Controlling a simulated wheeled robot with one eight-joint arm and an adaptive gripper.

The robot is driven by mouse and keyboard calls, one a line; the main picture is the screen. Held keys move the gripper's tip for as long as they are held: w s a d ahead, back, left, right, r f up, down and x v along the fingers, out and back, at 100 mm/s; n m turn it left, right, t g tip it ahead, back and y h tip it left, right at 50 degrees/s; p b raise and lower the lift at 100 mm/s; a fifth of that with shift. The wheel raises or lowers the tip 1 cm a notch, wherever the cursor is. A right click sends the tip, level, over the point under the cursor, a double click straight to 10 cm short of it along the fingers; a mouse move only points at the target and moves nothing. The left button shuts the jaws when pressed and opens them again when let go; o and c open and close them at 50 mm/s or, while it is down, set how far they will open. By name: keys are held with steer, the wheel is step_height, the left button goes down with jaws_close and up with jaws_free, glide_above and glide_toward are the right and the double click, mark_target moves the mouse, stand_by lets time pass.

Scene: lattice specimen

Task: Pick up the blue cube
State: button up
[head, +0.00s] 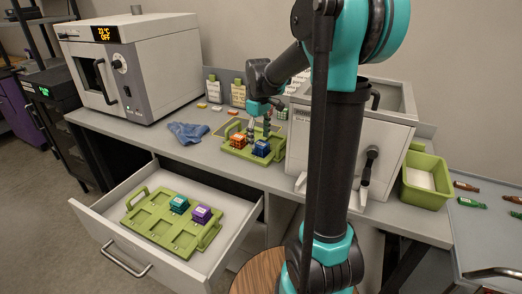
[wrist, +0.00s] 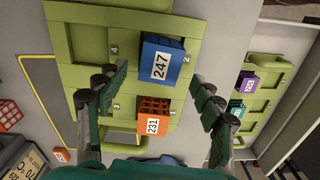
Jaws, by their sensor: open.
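The blue cube (head: 261,148) sits in a green tray (head: 235,150) on the counter, beside an orange cube (head: 238,140). In the wrist view the blue cube (wrist: 162,60) has a white label reading 247, and the orange cube (wrist: 153,114) reads 231. My gripper (head: 259,129) is above the tray, pointing down, close over the cubes. In the wrist view my gripper (wrist: 156,90) is open, with one finger on each side of the two cubes' column. Nothing is between the fingertips that I can see gripped.
An open drawer (head: 105,222) below holds another green tray (head: 155,223) with a teal cube (head: 179,204) and a purple cube (head: 201,213). A white box-shaped machine (head: 385,150) stands close right of the tray.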

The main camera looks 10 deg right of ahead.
mark_target(259, 143)
steer(key=shift+f, duration=1.75)
steer(key=c, duration=1.2)
steer(key=shift+r, duration=0.15)
steer(key=shift+c, duration=0.2)
